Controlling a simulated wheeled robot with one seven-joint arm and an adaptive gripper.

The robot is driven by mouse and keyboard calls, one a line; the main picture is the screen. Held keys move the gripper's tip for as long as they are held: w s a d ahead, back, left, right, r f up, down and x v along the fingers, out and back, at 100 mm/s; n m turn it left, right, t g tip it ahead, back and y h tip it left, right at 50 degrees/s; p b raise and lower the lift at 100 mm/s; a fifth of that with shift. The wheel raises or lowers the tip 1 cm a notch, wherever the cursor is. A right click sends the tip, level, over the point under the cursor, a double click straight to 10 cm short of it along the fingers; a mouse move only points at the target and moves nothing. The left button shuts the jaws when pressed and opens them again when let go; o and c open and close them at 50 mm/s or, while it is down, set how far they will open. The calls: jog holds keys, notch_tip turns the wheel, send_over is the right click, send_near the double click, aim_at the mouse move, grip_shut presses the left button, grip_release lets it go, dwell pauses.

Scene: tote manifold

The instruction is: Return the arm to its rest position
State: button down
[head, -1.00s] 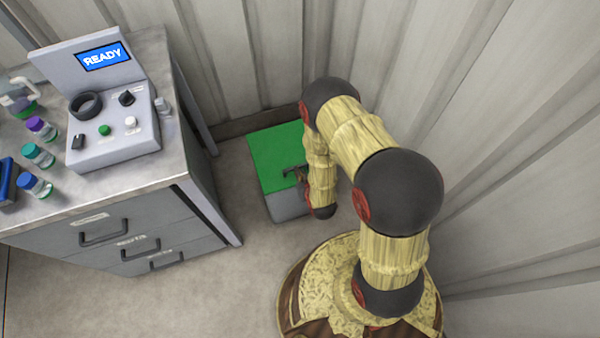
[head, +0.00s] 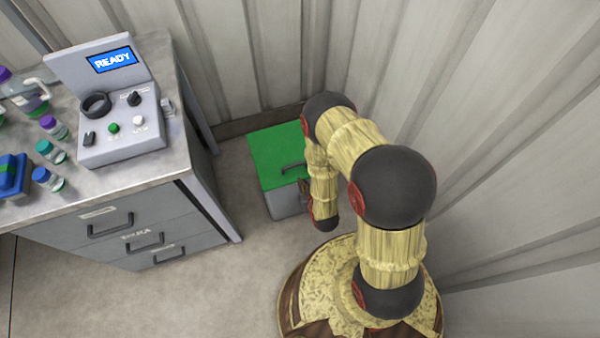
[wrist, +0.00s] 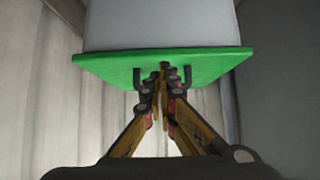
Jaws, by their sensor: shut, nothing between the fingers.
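My arm (head: 345,150) is bent in the head view, its end link hanging beside a grey box (head: 287,203) with a green lid (head: 268,157). The lid has a dark handle (head: 292,168). My gripper (head: 305,190) is mostly hidden by the arm there, low beside the box. In the wrist view my gripper (wrist: 165,78) is shut and empty. Its fingertips overlap the green lid (wrist: 110,62) in the picture, between the two ends of the dark handle (wrist: 187,76). I cannot tell whether they touch it.
A bench (head: 190,172) with drawers stands at the left. It carries a grey device (head: 120,135) with a READY screen, several small bottles and a blue item (head: 12,175). Corrugated walls (head: 470,130) close in behind and at right. The floor (head: 200,290) in front is clear.

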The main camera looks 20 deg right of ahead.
jog(key=s+f, duration=0.1)
jog(key=s, duration=0.2)
jog(key=shift+f, duration=0.4)
jog(key=s+f+g, duration=0.2)
jog(key=s+g, duration=0.2)
jog(key=s, duration=0.3)
jog(key=s+f+g, duration=0.3)
jog(key=s+g, duration=0.1)
jog(key=s, duration=0.2)
notch_tip(320, 180, up, 67)
jog(key=s+t+p, duration=0.2)
jog(key=t+p, duration=0.1)
jog(key=shift+s+f, duration=0.15)
jog(key=shift+s, duration=0.05)
